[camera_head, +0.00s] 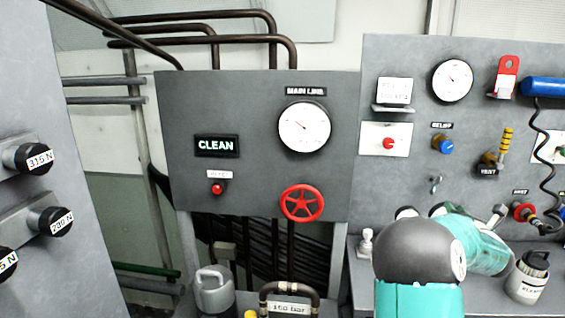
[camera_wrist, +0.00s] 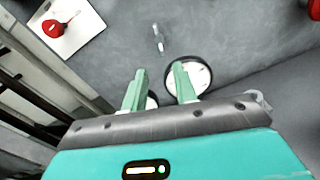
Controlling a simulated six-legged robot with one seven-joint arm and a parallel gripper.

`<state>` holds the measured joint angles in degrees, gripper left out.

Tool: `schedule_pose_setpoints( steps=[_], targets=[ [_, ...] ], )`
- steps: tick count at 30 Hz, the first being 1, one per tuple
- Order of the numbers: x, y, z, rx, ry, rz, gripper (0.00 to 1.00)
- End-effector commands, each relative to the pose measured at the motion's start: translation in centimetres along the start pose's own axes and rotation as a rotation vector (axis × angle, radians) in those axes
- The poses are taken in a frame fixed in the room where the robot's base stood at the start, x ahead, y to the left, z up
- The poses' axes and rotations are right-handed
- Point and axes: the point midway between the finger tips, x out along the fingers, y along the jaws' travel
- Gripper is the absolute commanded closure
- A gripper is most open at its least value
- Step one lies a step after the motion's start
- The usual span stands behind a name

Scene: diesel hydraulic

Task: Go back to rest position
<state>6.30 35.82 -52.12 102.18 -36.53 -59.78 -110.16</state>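My gripper (camera_wrist: 159,78) shows in the wrist view with its two green fingers apart and nothing between the tips. It points towards a grey panel (camera_wrist: 235,40). A round white gauge (camera_wrist: 202,76) lies behind the right finger and is partly hidden by it. In the head view my teal and dark arm rises at the lower right, in front of the right-hand panel (camera_head: 400,165). The gripper's fingers cannot be made out clearly there.
The right panel carries a gauge (camera_head: 452,80), a blue knob (camera_head: 443,145) and a yellow-handled valve (camera_head: 506,139). A red handwheel (camera_head: 302,203) sits on the middle panel. A grey canister (camera_head: 214,292) and a white bottle (camera_head: 527,277) stand low on either side of my arm.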

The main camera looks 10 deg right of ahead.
Motion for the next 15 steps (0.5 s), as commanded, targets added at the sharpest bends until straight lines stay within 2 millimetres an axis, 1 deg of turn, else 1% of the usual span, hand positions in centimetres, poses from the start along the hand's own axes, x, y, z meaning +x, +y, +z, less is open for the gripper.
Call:
schedule_pose_setpoints(
  steps=[2,4,8,9,11,12,14,15],
  targets=[
    [-0.3,0.4,0.6,0.085,-0.014,-0.027,0.71],
    [-0.9,0.9,1.1,0.216,-0.028,-0.071,0.71],
    [-2.4,2.5,1.6,0.550,-0.047,-0.171,0.71],
    [-3.0,3.3,1.4,0.658,-0.047,-0.201,0.71],
    [-4.0,4.5,1.2,0.817,-0.043,-0.245,0.71],
    [-4.7,5.5,0.9,0.921,-0.039,-0.274,0.71],
    [-5.9,7.1,0.5,1.074,-0.027,-0.317,0.71],
    [-6.7,8.2,0.1,1.173,-0.017,-0.347,0.71]
  ],
)
